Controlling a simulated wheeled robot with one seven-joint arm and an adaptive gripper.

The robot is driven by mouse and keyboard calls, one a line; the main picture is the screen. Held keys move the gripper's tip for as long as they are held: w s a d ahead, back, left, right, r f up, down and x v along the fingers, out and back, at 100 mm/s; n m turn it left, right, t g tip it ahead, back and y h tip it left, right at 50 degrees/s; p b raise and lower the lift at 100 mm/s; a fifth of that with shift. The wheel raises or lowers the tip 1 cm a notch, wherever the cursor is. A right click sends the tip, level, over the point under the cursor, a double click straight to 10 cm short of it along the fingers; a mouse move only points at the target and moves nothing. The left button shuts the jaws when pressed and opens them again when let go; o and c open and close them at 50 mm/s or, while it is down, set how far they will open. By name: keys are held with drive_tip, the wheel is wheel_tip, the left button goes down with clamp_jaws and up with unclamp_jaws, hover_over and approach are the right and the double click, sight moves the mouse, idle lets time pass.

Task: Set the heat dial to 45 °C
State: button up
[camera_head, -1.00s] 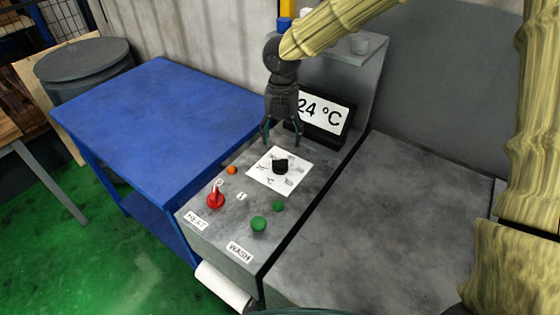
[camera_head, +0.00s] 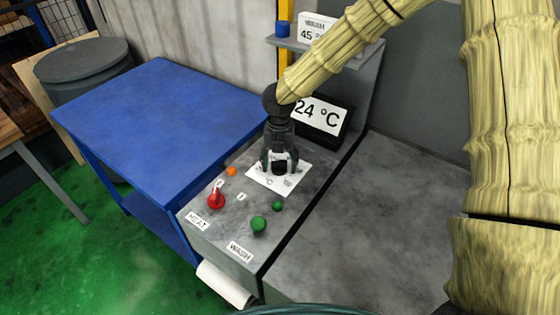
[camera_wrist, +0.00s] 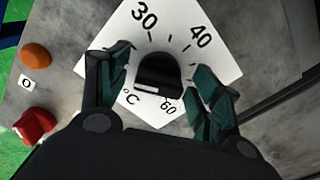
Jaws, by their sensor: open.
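The heat dial, a black knob (camera_wrist: 158,73), sits on a white square scale plate (camera_wrist: 188,22) marked 30, 40, 60 and °C in the wrist view. My gripper (camera_wrist: 165,78) is open, with one finger on each side of the knob; I cannot tell whether either finger touches it. In the head view my gripper (camera_head: 279,164) is over the plate and partly hides the knob. A display (camera_head: 320,116) behind the dial reads 24 °C. The red HEAT switch (camera_head: 216,201) is on the same panel, nearer the front left.
An orange lamp (camera_head: 232,171), a large green button (camera_head: 258,224) and a small green one (camera_head: 278,206) are on the panel. A sign with 45 (camera_head: 314,30) stands on the shelf behind. A blue table (camera_head: 160,125) is at left.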

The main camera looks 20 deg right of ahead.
drive_tip(key=shift+d, duration=0.1)
drive_tip(key=c, duration=1)
